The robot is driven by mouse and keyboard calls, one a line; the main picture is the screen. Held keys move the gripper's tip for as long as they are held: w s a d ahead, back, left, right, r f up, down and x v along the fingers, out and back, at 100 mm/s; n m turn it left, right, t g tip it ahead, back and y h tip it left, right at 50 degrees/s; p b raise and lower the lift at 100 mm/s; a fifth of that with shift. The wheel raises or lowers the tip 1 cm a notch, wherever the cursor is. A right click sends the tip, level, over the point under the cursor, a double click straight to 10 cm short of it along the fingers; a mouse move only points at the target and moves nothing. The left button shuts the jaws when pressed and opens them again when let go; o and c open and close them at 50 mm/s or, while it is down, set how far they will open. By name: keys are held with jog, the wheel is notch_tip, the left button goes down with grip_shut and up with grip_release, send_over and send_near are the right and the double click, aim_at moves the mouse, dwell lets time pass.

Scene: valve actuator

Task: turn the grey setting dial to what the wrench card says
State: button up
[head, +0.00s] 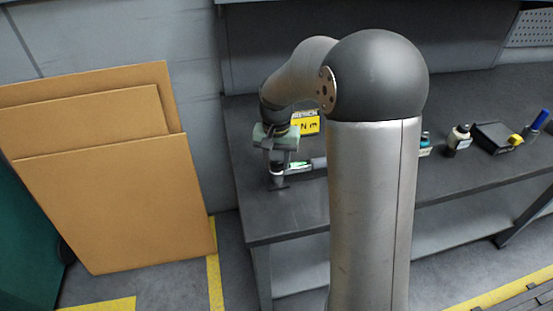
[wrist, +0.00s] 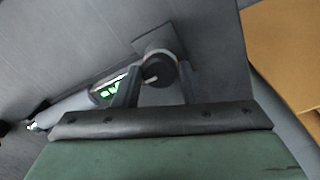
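A torque wrench with a lit green display (wrist: 108,89) lies on the bench; the display also shows in the head view (head: 300,165). A grey round dial-like part (wrist: 158,68) is at the wrench's end beside the display. My gripper (wrist: 160,82) points down at it, with one finger on each side of the round part. The fingers are apart, and I cannot tell whether they touch it. My gripper (head: 277,172) hides most of this end in the head view. The yellow wrench card (head: 306,123) stands behind; its full text is partly hidden and too small to read.
The dark bench (head: 285,215) has bottles (head: 459,138), a black box (head: 493,137) and a blue-handled item (head: 538,122) on its right side. Brown boards (head: 110,180) lean on the wall at left. My arm covers the bench's middle.

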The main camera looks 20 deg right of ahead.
jog(key=c, duration=0.4)
jog(key=shift+c, duration=0.2)
jog(key=shift+m, duration=0.3)
jog(key=m+b, duration=0.1)
jog(key=m, duration=0.3)
jog(key=shift+m, duration=0.4)
jog(key=m, duration=0.6)
jog(key=shift+m, duration=0.3)
jog(key=o, duration=1)
